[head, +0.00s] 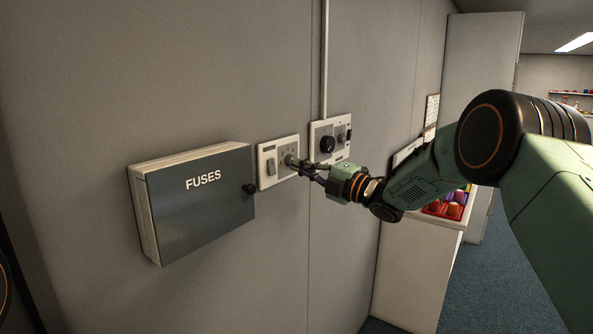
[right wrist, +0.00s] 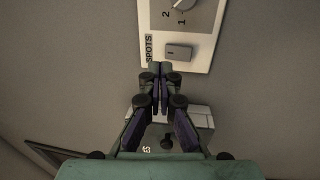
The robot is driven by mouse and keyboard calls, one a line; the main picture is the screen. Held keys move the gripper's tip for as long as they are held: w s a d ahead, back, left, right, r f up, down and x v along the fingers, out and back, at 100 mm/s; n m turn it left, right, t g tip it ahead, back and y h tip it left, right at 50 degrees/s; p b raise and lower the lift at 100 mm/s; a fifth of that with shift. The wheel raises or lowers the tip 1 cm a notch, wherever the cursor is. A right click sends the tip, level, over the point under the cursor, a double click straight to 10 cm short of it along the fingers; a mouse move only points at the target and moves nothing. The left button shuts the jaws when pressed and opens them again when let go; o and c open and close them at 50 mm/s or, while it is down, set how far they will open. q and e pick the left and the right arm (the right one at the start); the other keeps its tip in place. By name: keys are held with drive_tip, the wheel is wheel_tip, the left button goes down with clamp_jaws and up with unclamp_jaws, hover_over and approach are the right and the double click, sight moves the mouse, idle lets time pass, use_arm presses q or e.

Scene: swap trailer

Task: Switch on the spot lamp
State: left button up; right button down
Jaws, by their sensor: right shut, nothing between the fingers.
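The white switch plate (head: 278,162) is on the grey wall, right of the fuse box. It has a grey rocker (head: 270,168) on its left and a round knob (head: 289,159) on its right. In the right wrist view, a plate labelled SPOTS (right wrist: 149,48) shows a grey rocker (right wrist: 179,52) and part of a knob (right wrist: 184,4) marked 1 and 2. My right gripper (head: 294,163) is shut and empty, its tips in front of the plate's right part. Its closed tips (right wrist: 159,68) show near the plate's edge; I cannot tell whether they touch. My left gripper is not in view.
A dark fuse box (head: 200,205) with a black knob (head: 249,189) juts from the wall at left. A second switch plate (head: 321,130) with a black knob (head: 327,145) is just right. A cabinet with a tray of coloured items (head: 447,206) stands beyond my arm.

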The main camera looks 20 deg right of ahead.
drive_tip(key=shift+s+d+r+b, duration=0.65)
drive_tip(key=shift+s+d, duration=1.6)
drive_tip(key=shift+s, duration=1.05)
drive_tip(key=s+a+f+m+g+h+b, duration=0.1)
drive_tip(key=s+f+m+g+h+b, duration=0.2)
drive_tip(key=f+m, duration=0.65)
drive_tip(key=s+a+f+m+h+b, duration=0.1)
drive_tip(key=s+f+m+h, duration=0.3)
drive_tip(key=f, duration=1)
drive_tip(key=s+a+f+m+g+h+b, duration=0.15)
drive_tip(key=s+f+m, duration=0.35)
drive_tip(key=f+m, duration=0.5)
drive_tip(key=s+f+m+g+h+b, duration=0.1)
drive_tip(key=s+f+g+b, duration=0.4)
drive_tip(key=s+f, duration=1)
drive_tip(key=s+f+m+g+h+b, duration=0.1)
drive_tip(key=s+f+g+b, duration=0.5)
drive_tip(key=s+f, duration=0.9)
drive_tip(key=s+h, duration=0.1)
drive_tip(key=s, duration=0.7)
drive_tip(key=shift+a, duration=0.25)
